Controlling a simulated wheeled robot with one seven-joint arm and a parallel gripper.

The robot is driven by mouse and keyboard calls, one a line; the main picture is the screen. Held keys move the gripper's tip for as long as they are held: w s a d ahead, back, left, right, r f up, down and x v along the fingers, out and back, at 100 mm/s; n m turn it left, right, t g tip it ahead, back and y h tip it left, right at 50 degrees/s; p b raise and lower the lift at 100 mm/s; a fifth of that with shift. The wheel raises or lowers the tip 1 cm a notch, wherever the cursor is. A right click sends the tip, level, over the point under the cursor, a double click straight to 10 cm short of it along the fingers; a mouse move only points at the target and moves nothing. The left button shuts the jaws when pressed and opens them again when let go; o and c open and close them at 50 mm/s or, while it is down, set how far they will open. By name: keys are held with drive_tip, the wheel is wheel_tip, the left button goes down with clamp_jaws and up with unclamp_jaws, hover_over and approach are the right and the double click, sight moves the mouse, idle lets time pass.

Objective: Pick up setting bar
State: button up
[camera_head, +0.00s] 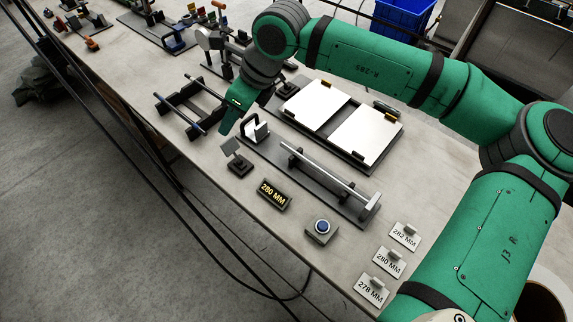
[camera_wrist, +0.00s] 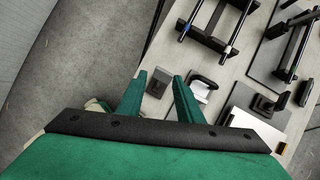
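Two slim dark bars with pale or blue bands near their ends lie across a black rack (camera_head: 183,97) on the bench, left of my gripper. The near bar (camera_head: 178,113) and the far bar (camera_head: 204,87) lie parallel; I cannot tell which is the setting bar. Both bars also show at the top of the wrist view, the left one (camera_wrist: 191,22) and the right one (camera_wrist: 239,25). My gripper (camera_head: 229,121) is open and empty, above the bench's front edge beside the rack.
A grey fixture with a long silver rail (camera_head: 325,172) stands right of my gripper. A small black-handled block (camera_head: 255,130), tilted plate (camera_head: 236,155), 280 MM display (camera_head: 273,194), blue button (camera_head: 321,228) and number cards (camera_head: 388,262) line the front. A two-panel white tray (camera_head: 316,105) lies behind.

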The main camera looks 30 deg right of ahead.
drive_tip(key=s+d+f+m+g+h, duration=0.2)
drive_tip(key=s+d+m+g+h, duration=0.15)
drive_tip(key=s+d, duration=1.2)
hover_over(322, 170)
drive_tip(key=f, duration=0.3)
drive_tip(key=shift+s+f+m+h, duration=0.25)
drive_tip(key=shift+f+h, duration=0.1)
drive_tip(key=shift+f, duration=0.05)
drive_tip(key=shift+w+f, duration=0.15)
drive_tip(key=shift+f, duration=1.45)
drive_tip(key=shift+w+f, duration=0.1)
drive_tip(key=shift+f, duration=1.45)
drive_tip(key=shift+c, duration=0.2)
clamp_jaws()
